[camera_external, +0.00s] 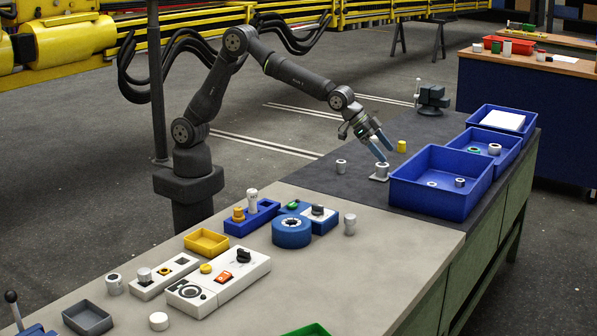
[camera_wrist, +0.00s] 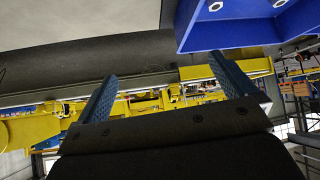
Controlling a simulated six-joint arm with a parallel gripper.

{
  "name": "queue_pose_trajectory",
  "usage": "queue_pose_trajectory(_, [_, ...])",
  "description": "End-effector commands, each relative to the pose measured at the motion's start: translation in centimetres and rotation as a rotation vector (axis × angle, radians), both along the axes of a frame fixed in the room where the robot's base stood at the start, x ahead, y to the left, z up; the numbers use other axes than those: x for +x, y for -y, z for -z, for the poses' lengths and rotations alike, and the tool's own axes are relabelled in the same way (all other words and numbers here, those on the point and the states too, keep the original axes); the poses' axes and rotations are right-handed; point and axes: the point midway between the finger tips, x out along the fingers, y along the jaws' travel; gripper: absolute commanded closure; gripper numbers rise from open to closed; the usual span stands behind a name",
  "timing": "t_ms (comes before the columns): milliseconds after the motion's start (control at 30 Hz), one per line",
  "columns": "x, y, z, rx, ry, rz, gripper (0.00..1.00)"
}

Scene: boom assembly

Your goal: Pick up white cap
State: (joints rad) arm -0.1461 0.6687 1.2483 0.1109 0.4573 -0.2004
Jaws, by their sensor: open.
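My gripper (camera_external: 383,149) is open, with its blue fingers pointing down just above a light ring-shaped part (camera_external: 382,170) on a small white plate, left of the large blue bin. I cannot tell whether they touch. In the wrist view the two fingers (camera_wrist: 168,85) stand wide apart with nothing seen between them. Several pale round parts could be the white cap: a plain white disc (camera_external: 158,321) on the front of the light bench, a grey-white cylinder (camera_external: 341,166) left of my gripper, and another (camera_external: 350,224) near the bench middle. I cannot tell which is the cap.
The large blue bin (camera_external: 419,203) stands close right of my gripper; its wall shows in the wrist view (camera_wrist: 215,36). A yellow cylinder (camera_external: 402,147) stands behind the gripper. Blue fixtures (camera_external: 292,232) and a white switch box (camera_external: 230,283) occupy the light bench. Its front right is mostly clear.

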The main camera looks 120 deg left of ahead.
Motion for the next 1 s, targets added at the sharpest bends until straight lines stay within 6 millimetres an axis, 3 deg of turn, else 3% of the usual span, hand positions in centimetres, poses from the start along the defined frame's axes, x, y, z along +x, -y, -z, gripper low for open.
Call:
queue_pose_trajectory(433, [0.0,0.0,0.0,0.0,0.0,0.0,0.0])
queue_pose_trajectory(600, [0.0,0.0,0.0,0.0,0.0,0.0,0.33])
queue_pose_trajectory(867, [0.0,-0.1,0.0,0.0,0.0,-0.001,0.35])
queue_pose_trajectory(967, [-0.1,-1.4,0.1,-0.001,-0.006,-0.02,0.35])
queue_pose_trajectory(1000, [-0.2,-2.7,0.1,-0.003,-0.011,-0.039,0.35])
